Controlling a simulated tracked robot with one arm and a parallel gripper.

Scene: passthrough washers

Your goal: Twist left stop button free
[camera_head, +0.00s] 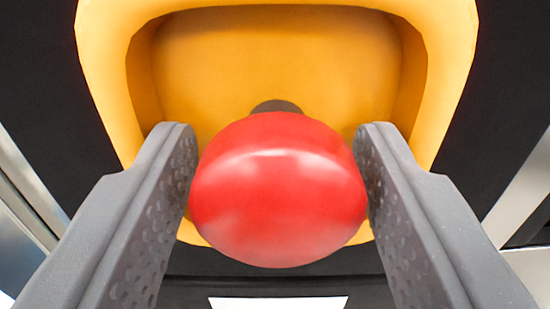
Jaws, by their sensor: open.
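A red mushroom-shaped stop button (278,190) fills the middle of the view, with a short dark stem (276,106) showing above its head. It stands out from a yellow recessed housing (275,55). My gripper (272,180) is open, with one grey finger (140,220) on the left of the button and the other (410,220) on the right. The button's head lies between the fingertips, very close to both. I cannot tell whether either finger touches it. The lower part of the housing is hidden behind the button.
A dark panel (500,100) surrounds the yellow housing. Pale metal strips (25,180) run along the left and right edges of the view. A bright white patch (278,303) shows at the bottom, below the button.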

